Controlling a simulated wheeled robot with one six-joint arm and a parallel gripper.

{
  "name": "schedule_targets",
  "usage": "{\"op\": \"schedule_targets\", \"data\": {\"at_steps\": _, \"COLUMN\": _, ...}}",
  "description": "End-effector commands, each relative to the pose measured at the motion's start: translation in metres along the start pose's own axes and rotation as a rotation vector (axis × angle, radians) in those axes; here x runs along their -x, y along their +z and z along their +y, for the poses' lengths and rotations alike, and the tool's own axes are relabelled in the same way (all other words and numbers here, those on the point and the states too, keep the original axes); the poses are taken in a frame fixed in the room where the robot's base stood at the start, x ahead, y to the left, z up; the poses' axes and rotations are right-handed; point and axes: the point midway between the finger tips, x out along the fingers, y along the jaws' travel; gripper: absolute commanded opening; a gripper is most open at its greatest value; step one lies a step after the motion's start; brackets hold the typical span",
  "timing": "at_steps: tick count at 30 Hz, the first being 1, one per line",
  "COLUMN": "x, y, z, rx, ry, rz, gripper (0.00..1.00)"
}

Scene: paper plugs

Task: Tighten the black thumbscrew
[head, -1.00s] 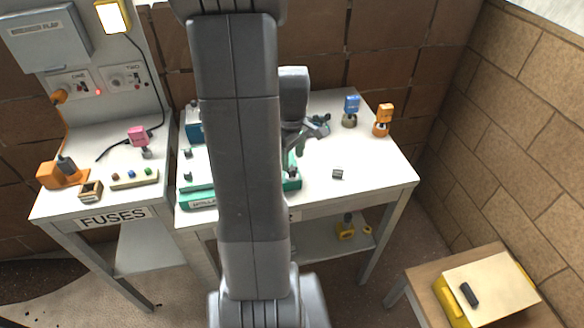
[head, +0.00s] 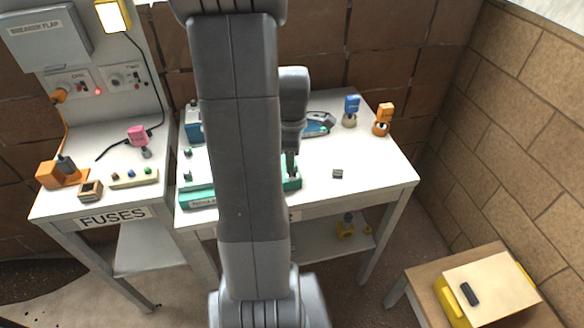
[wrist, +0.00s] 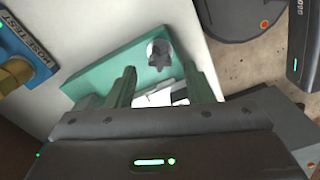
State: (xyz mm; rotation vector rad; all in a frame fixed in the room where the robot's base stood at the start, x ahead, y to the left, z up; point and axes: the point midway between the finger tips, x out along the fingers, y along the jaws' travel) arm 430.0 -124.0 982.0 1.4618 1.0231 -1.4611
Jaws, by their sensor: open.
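In the wrist view a dark, lobed knob (wrist: 158,59), which looks like the black thumbscrew, sits in a pale round seat near the edge of a teal base (wrist: 95,72). My gripper (wrist: 162,78) is open, its two green fingers spread on either side below the knob, with nothing between the tips that I can see gripped. White and dark parts show between the fingers, partly covered by the gripper body. In the head view the teal base (head: 200,199) lies on the table, its middle hidden by my arm. The knob cannot be made out there.
A blue device (head: 318,124), a blue plug (head: 351,108) and an orange plug (head: 384,118) stand at the back right of the white table (head: 375,165). A small grey block (head: 337,174) lies right of the base. The table's front right is otherwise clear.

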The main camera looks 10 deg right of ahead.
Motion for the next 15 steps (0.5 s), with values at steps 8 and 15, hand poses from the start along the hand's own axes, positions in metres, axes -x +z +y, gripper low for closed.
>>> {"op": "schedule_targets", "data": {"at_steps": 8, "x": -0.016, "y": 0.000, "z": 0.000, "rx": -0.001, "ry": -0.001, "rz": 0.000, "gripper": 0.47}}
{"op": "schedule_targets", "data": {"at_steps": 15, "x": -0.028, "y": 0.000, "z": 0.000, "rx": -0.001, "ry": -0.001, "rz": 0.000, "gripper": 0.47}}
